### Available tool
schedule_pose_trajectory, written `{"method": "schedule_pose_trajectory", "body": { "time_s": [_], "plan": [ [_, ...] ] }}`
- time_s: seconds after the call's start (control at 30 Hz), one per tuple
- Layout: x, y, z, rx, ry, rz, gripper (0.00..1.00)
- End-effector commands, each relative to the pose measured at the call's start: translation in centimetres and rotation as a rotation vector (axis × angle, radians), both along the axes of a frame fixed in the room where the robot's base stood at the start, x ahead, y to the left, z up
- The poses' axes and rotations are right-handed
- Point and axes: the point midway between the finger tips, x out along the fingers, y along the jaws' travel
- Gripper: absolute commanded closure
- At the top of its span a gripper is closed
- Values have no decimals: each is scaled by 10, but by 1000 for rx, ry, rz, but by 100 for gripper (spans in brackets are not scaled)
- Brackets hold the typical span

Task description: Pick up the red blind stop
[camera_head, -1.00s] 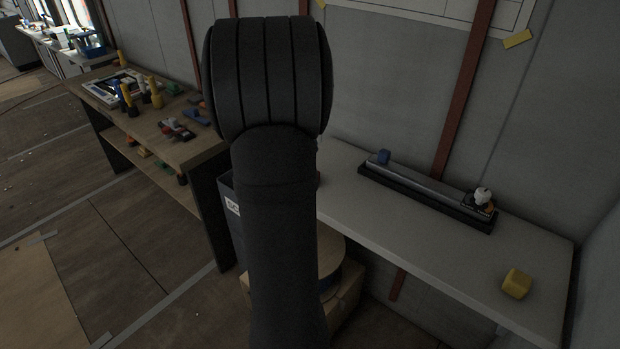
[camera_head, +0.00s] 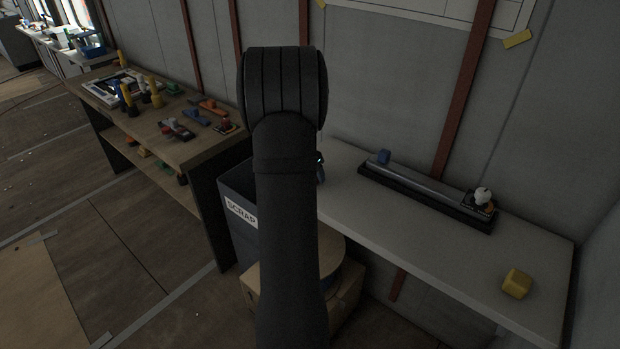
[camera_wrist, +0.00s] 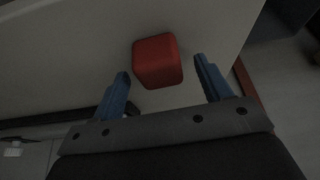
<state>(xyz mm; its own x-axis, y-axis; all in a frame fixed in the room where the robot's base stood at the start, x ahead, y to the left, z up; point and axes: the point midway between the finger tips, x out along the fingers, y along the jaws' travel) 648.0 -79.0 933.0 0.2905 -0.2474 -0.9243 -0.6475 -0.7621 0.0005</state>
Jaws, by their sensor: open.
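The red blind stop (camera_wrist: 158,61) is a rounded red block on a pale surface in the wrist view. It lies just ahead of and between the two blue fingers of my gripper (camera_wrist: 162,76), nearer the left fingertip in the picture. The fingers are spread apart with nothing between them that I can see held. In the head view my dark arm hides the red block. Only a small bit of my gripper (camera_head: 320,168) shows there, beside my arm above the white bench.
A yellow block (camera_head: 517,283) sits near the right end. A scrap bin (camera_head: 238,205) and a cluttered wooden bench (camera_head: 165,120) stand to the left.

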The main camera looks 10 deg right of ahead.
Motion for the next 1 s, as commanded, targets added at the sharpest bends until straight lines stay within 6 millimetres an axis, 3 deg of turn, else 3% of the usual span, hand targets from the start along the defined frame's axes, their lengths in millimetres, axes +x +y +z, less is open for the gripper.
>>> {"method": "schedule_pose_trajectory", "body": {
  "time_s": [0.1,0.33,0.6,1.0],
  "plan": [
    [4,-4,-12,0,0,-1,29],
    [5,-5,-13,0,-2,-1,29],
    [5,-4,-13,0,-2,-1,78],
    [5,-5,-4,-1,-5,-1,78]
  ]
}}
